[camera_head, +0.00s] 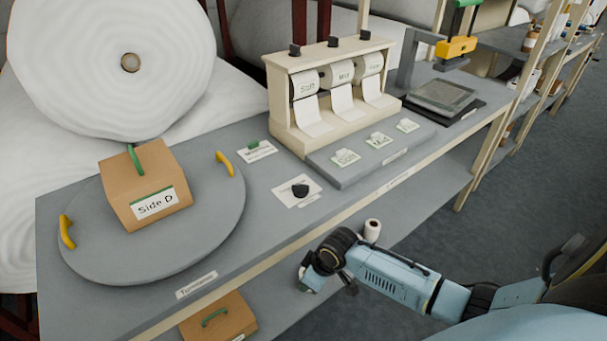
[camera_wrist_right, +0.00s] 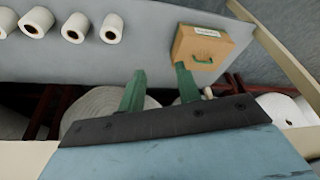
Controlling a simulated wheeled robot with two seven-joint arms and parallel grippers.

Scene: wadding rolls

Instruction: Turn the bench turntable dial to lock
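The black dial (camera_head: 300,190) sits on a white card (camera_head: 288,202) on the bench, right of the round grey turntable (camera_head: 215,230). The card's print is too small to read. The turntable has two yellow handles and carries a cardboard box (camera_head: 145,190) labelled "Side D". My right arm reaches in from the right in the head view, its wrist low in front of the bench edge, below the dial and apart from it. In the right wrist view my right gripper (camera_wrist_right: 159,84) has its green fingers spread with nothing between them. My left gripper is not in view.
A wooden dispenser (camera_head: 355,120) with labelled rolls stands behind a raised grey plate (camera_head: 370,155). On the lower shelf are a closed box (camera_wrist_right: 210,45) with a green handle and several small rolls (camera_wrist_right: 75,28).

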